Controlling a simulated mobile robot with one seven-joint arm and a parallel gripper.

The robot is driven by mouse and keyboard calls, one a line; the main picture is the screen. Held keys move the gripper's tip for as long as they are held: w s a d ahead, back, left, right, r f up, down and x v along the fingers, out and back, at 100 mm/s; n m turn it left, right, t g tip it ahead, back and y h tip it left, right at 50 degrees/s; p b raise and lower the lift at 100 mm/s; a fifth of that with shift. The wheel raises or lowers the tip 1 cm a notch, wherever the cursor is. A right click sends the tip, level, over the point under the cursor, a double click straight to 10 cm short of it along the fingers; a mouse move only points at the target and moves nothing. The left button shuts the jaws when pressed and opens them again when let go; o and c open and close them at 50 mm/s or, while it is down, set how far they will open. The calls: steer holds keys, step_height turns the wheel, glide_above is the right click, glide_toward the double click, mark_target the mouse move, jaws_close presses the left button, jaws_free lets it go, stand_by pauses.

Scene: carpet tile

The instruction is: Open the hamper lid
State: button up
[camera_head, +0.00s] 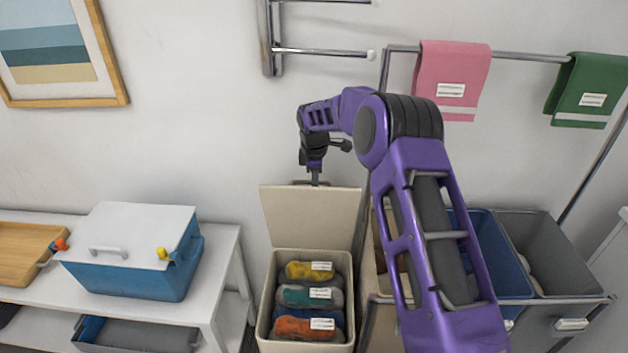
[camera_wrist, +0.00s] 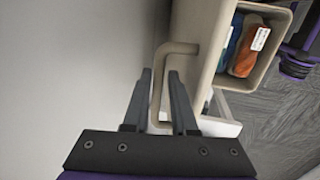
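The beige hamper (camera_head: 262,325) stands on the floor in the middle of the head view. Its lid (camera_head: 311,217) is raised, standing nearly upright at the back of the opening. Several rolled cloths with white labels lie inside, with a yellow one (camera_head: 300,271) at the back. My gripper (camera_head: 315,180) is at the lid's top edge. The handle's lower part lies between the fingers.
A white bench (camera_head: 225,245) with a blue box (camera_head: 135,270) stands left of the hamper. Fabric bins, one grey (camera_head: 545,250), stand to the right, partly behind my arm. A wall rack (camera_head: 320,51) and pink towel (camera_head: 450,75) hang above.

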steer(key=shift+o, duration=1.1)
steer(key=shift+w+r, duration=0.1)
steer(key=shift+a+r, duration=0.1)
steer(key=shift+r, duration=0.05)
steer(key=shift+r, duration=0.15)
steer(key=s+r, duration=0.3)
steer(key=r, duration=1.3)
steer(key=shift+s+r, duration=0.15)
steer(key=shift+r, duration=0.2)
steer(key=shift+a, duration=0.15)
